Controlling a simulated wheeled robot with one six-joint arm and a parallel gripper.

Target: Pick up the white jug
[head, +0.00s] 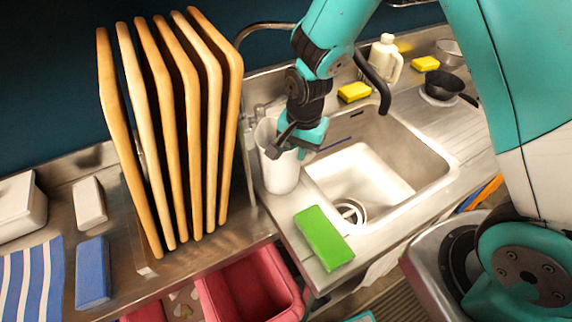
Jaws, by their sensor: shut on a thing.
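The white jug (279,176) stands or hangs at the left edge of the sink, in the head view. My gripper (284,144) reaches down over its rim from above right and is shut on the jug's upper part. The jug looks about upright. The fingertips are partly hidden against the jug, and I cannot tell whether its base touches the counter.
Cutting boards (172,130) stand upright just left of the jug. A steel sink (375,175) and black tap (373,82) are at its right. A green sponge (324,238) lies in front. A cream bottle (386,62) and black pan (445,86) are behind.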

